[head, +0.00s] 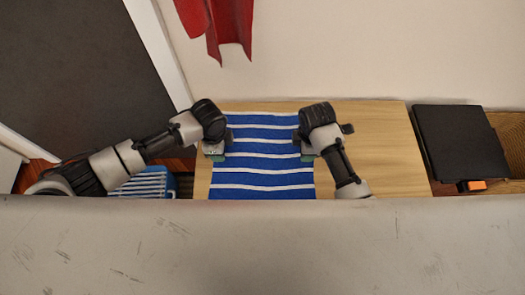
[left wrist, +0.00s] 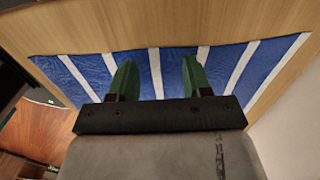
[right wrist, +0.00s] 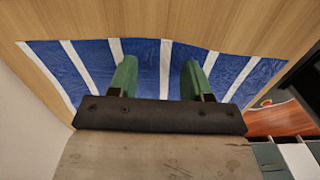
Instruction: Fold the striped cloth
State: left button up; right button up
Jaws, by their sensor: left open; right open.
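The blue and white striped cloth (head: 262,178) lies flat and spread out on the wooden table, and its lower part is hidden behind a grey surface in the head view. My left gripper (head: 214,155) is over the cloth's left edge. In the left wrist view its green fingers (left wrist: 158,80) are apart, with cloth showing between them. My right gripper (head: 308,155) is over the cloth's right edge. In the right wrist view its fingers (right wrist: 160,78) are apart over the cloth. Neither gripper holds anything; I cannot tell whether the fingertips touch the cloth.
The wooden table (head: 385,150) is bare to the right of the cloth. A black flat object (head: 460,143) with an orange item (head: 475,185) lies farther right. A red cloth (head: 222,25) hangs on the wall. A blue and white striped item (head: 147,183) is low at the left.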

pick_arm(q)
jog(key=shift+f, duration=0.2)
pick_arm(e)
jog(key=shift+f, duration=0.2)
pick_arm(q)
jog(key=shift+f, duration=0.2)
pick_arm(e)
jog(key=shift+f, duration=0.2)
pick_arm(q)
jog(key=shift+c, duration=0.7)
pick_arm(e)
jog(key=shift+c, duration=0.7)
pick_arm(q)
grip_shut()
pick_arm(e)
grip_shut()
pick_arm(q)
jog(key=shift+r, duration=0.2)
pick_arm(e)
jog(key=shift+r, duration=0.2)
